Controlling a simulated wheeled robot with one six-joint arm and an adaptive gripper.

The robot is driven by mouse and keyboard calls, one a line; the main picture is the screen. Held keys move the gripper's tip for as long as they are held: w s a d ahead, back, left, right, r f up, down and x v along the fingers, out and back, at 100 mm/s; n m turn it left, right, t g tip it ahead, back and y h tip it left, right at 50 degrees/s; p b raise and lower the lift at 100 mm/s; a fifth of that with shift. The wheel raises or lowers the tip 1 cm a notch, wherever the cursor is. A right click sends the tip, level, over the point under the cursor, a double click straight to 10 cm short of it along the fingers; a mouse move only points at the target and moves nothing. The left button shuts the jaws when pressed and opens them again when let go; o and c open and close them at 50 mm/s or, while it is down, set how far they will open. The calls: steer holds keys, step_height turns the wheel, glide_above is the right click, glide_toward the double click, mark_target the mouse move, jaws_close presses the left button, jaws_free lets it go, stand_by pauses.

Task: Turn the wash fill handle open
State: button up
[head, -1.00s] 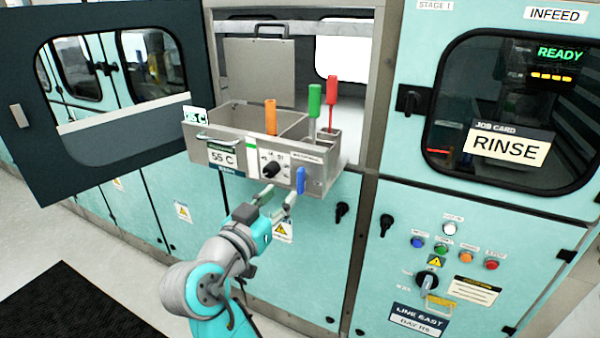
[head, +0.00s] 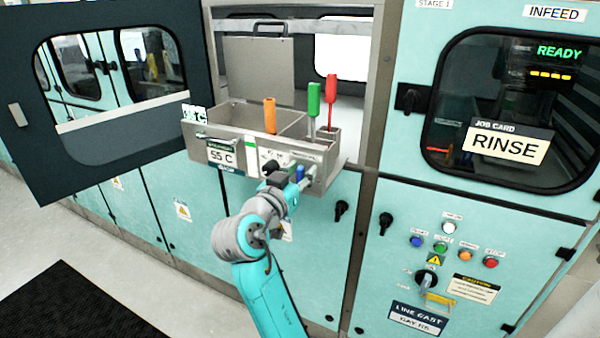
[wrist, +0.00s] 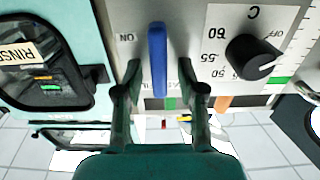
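The blue wash fill handle (head: 300,173) is on the front of the steel module, at its right end. It hangs roughly upright in the head view and is partly hidden by my arm. In the wrist view, which is upside down, the handle (wrist: 157,60) stands between my fingers. My gripper (wrist: 158,68) is open, one finger on each side of the handle, with a visible gap on both sides. In the head view my gripper (head: 288,170) is in front of the module face. An ON mark shows beside the handle; the label behind is partly covered.
A black temperature knob (wrist: 253,57) sits close beside the handle. The module (head: 228,150) holds an orange (head: 270,116), a green (head: 313,100) and a red handled tool (head: 331,90). An open dark door (head: 110,140) stands at left. A control panel (head: 450,250) is at right.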

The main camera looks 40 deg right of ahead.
jaws_close()
steer(key=n, duration=0.4)
steer(key=shift+w+a+f+n, duration=0.1)
steer(key=shift+w+a+n, duration=0.05)
steer(key=shift+w+n, duration=0.2)
steer(key=shift+w+a+f+n, duration=0.1)
steer(key=shift+w+f+n, duration=0.15)
steer(key=shift+n, duration=1.95)
steer(key=shift+w+a+f+n, duration=0.1)
steer(key=shift+f+n, duration=0.3)
steer(key=shift+n, duration=1.85)
steer(key=shift+w+a+f+n, duration=0.1)
steer(key=shift+w+f+n, duration=0.15)
steer(key=shift+n, duration=1.95)
